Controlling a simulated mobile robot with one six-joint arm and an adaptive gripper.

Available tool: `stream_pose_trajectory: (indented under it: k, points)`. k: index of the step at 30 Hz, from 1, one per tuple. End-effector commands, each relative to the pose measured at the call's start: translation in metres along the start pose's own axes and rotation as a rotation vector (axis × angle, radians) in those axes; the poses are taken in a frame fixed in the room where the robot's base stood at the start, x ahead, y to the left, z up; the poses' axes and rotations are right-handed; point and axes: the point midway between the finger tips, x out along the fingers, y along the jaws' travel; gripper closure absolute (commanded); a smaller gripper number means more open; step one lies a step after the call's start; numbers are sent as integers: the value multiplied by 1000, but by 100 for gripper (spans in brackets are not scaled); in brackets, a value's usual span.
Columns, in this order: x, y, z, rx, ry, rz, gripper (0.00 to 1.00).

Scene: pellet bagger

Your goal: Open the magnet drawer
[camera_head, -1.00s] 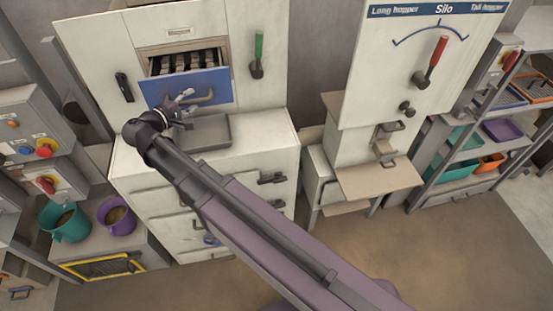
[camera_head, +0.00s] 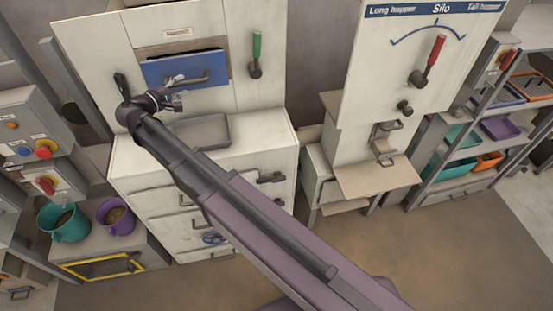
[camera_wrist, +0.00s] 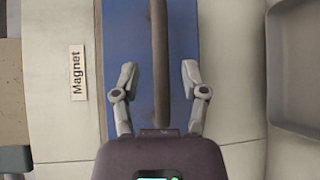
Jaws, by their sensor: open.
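The magnet drawer's blue front (camera_head: 213,64) sits in the upper part of the white cabinet, and its contents are hidden. It looks shut or nearly shut. Its curved dark handle (camera_head: 205,77) crosses the front. In the wrist view the blue front (camera_wrist: 180,40) fills the middle, with the handle (camera_wrist: 159,50) as an upright bar and a "Magnet" label (camera_wrist: 77,72) to the left. My gripper (camera_head: 178,93) is in front of the handle. In the wrist view my gripper (camera_wrist: 160,78) is open, one finger on each side of the handle, with gaps to both.
A grey tray (camera_head: 205,132) lies on the counter below the drawer. A green-handled lever (camera_head: 256,55) is to the right and a dark handle (camera_head: 122,86) to the left. Teal (camera_head: 65,223) and purple (camera_head: 116,219) buckets stand at lower left.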

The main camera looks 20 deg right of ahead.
Motion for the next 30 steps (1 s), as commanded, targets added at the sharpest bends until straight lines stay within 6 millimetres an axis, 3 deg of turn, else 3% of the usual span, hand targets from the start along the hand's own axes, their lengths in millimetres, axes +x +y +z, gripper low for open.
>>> stream_pose_trajectory:
  k: [15, 24, 30]
  points:
    - [-73, 1, 0, 0, 2, 1, 43]
    - [-106, 1, 0, 0, 0, 0, 43]
    - [-88, -10, 12, 9, -19, -49, 43]
